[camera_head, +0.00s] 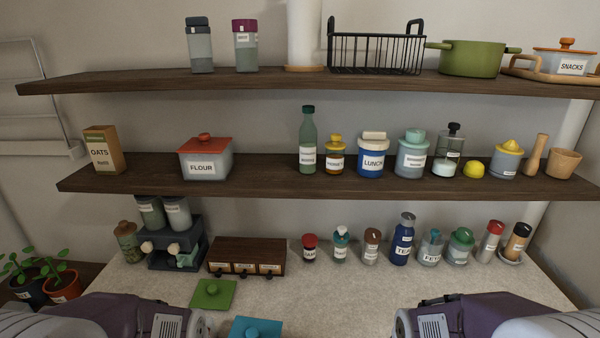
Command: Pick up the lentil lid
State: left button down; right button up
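Two loose lids with knobs lie on the counter: a green square lid (213,293) left of centre and a teal-blue lid (255,329) closer, cut off by the bottom edge. I cannot read a lentil label on either, so I cannot tell which is the lentil lid. My purple and grey arms come in at the bottom left and bottom right corners. The left arm's end is close to the left side of the green lid in the picture. The fingers of both grippers are out of view.
A small drawer box (247,254) stands behind the green lid, beside a dark grey rack (175,250). Several jars and bottles, including a blue bottle (403,240), line the counter's back. Two wooden shelves hang above. Potted plants (62,283) stand far left. The middle counter (330,300) is clear.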

aim_at(213, 291)
jog(key=u, duration=1.2)
